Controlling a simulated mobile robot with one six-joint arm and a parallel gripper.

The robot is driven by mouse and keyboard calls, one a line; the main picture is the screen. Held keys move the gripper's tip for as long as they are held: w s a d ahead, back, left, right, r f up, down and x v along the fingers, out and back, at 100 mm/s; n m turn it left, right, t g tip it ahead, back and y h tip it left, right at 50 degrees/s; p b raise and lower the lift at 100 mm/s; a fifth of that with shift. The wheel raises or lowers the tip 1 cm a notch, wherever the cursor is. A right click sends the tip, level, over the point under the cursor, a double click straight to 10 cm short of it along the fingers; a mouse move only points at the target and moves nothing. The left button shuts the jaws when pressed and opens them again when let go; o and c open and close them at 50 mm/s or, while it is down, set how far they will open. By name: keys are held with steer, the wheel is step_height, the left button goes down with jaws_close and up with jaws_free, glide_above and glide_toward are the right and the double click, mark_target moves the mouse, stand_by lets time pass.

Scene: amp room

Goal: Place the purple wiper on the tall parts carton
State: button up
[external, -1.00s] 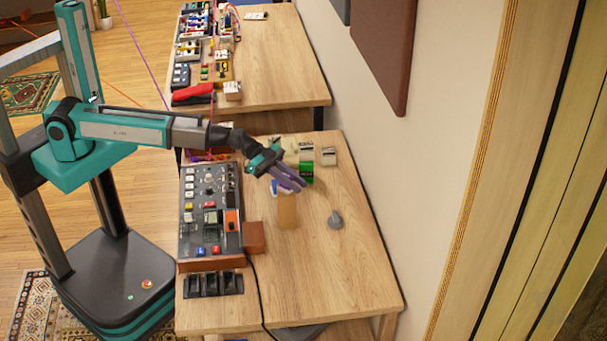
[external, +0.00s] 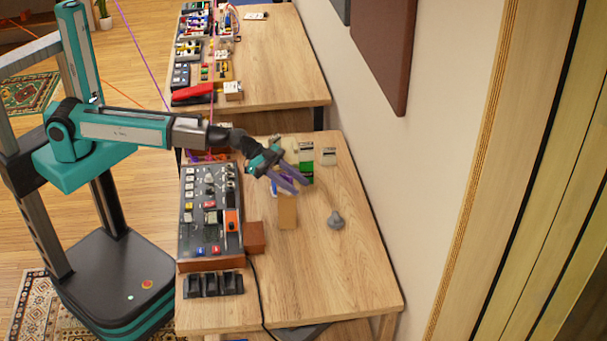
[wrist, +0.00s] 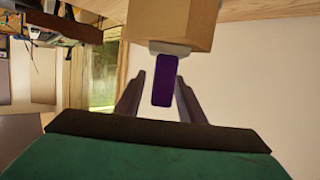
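The purple wiper (wrist: 162,82) has a purple handle and a pale head. In the wrist view its head meets the near face of the tan tall parts carton (wrist: 172,20), and its handle points back between my fingers. My gripper (wrist: 158,100) is open, with a gap on each side of the handle. In the external view my gripper (external: 291,183) is just above and behind the carton (external: 287,212). The wiper is mostly hidden there by my fingers.
A mixing console (external: 210,215) and a brown block (external: 254,237) stand left of the carton. A grey rounded object (external: 335,220) is at its right. Pale boxes (external: 328,156) and a green box (external: 306,172) stand behind.

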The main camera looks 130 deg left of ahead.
steer(key=shift+r, duration=0.2)
steer(key=b+v, duration=0.3)
steer(key=v, duration=0.9)
stand_by(0.7)
